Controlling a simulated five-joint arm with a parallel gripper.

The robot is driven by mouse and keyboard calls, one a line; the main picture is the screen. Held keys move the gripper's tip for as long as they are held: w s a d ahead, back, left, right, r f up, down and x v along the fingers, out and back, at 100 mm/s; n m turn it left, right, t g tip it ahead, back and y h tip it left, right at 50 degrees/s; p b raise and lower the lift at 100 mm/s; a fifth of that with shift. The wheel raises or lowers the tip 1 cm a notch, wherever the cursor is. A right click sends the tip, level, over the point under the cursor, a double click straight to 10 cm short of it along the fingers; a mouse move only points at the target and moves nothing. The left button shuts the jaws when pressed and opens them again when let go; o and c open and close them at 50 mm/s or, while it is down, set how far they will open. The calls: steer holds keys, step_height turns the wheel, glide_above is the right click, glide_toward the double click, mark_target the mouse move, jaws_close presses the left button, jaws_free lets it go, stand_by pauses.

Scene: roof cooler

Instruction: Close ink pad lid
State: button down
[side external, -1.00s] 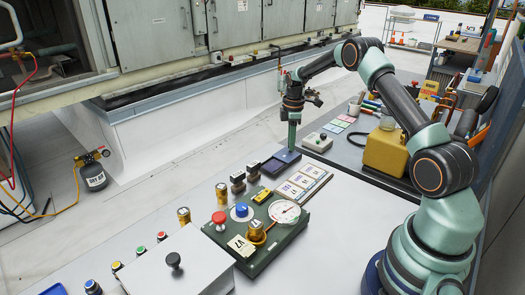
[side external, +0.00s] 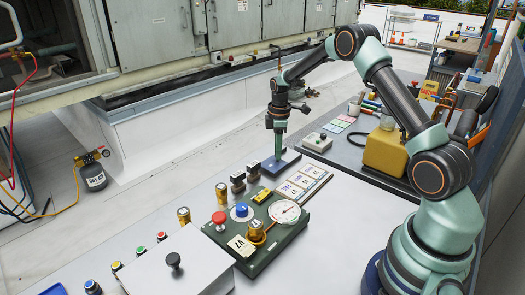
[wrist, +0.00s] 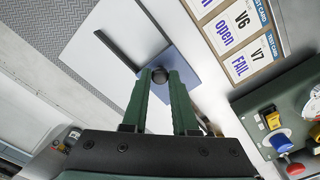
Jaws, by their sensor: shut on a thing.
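The ink pad (side external: 285,161) is a flat blue piece at the far edge of the white table in the side view. In the wrist view its blue surface (wrist: 192,68) lies beyond my fingertips, next to a pale panel with a dark bar. My gripper (side external: 279,154) points down at the pad from above. In the wrist view my green fingers (wrist: 160,84) are shut on a small dark round knob (wrist: 159,75) over the blue surface. My fingers hide part of the pad, and I cannot tell how far the lid is closed.
Two dark stamps (side external: 238,181) stand close to the left of the pad. Test cards (side external: 298,184) lie to its right. A green panel with buttons and a gauge (side external: 284,212) is nearer. A grey control box (side external: 318,142) stands behind the pad.

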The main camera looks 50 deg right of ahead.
steer(key=shift+a+r, duration=0.1)
steer(key=shift+a, duration=0.25)
steer(key=c, duration=0.7)
jaws_free()
steer(key=shift+d, duration=0.1)
steer(key=shift+r, duration=0.4)
step_height(320, 180, up, 11)
steer(key=shift+r, duration=0.15)
